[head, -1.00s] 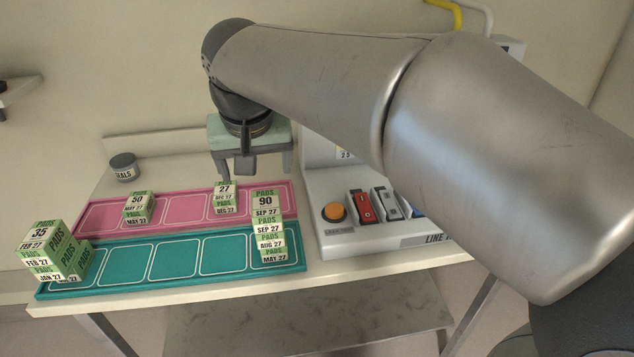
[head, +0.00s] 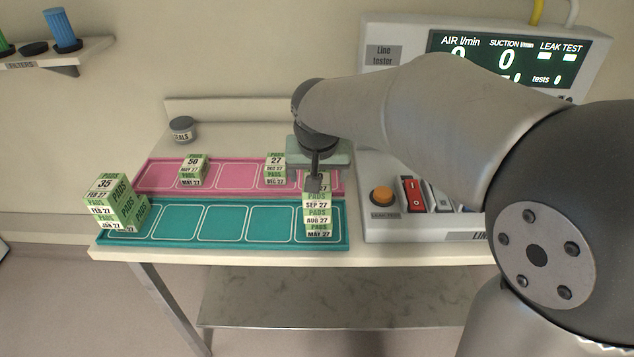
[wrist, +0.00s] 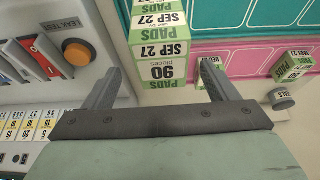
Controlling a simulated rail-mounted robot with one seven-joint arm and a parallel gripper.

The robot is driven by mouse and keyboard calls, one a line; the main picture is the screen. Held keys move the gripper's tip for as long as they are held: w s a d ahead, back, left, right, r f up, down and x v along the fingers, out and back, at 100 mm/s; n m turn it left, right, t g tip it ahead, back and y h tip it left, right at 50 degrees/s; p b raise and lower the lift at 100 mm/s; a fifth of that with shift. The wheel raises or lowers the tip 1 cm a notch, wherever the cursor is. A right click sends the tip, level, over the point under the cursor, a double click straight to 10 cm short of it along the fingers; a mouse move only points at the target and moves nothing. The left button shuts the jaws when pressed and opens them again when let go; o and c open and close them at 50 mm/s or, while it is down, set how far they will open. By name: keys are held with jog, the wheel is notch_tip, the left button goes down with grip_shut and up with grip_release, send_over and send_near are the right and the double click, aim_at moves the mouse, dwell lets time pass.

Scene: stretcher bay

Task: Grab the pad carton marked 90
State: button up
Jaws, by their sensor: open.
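The pad carton marked 90 (wrist: 166,68) is green and white and shows upside down in the wrist view. In the head view the same carton (head: 326,180) tops a stack at the right end of the teal tray (head: 227,247), its number hidden by my gripper. My gripper (wrist: 160,70) is open and empty. In the wrist view its fingers appear on the left and right of the 90 carton, with small gaps showing. In the head view my gripper (head: 315,184) overlaps the stack's top; I cannot tell its exact height above it.
Lower cartons (head: 318,217) support the 90 carton. Cartons marked 27 (head: 275,163) and 50 (head: 193,165) stand on the pink tray (head: 232,170); a 35 carton (head: 108,190) stands left. The line tester (head: 381,197) with its orange button is close on the right. Middle teal cells are empty.

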jog(key=x, duration=0.4)
jog(key=shift+a+f+p, duration=0.1)
jog(key=shift+f+p, duration=0.15)
jog(key=shift+p, duration=0.1)
jog(key=c, duration=1.2)
jog(key=shift+r, duration=0.15)
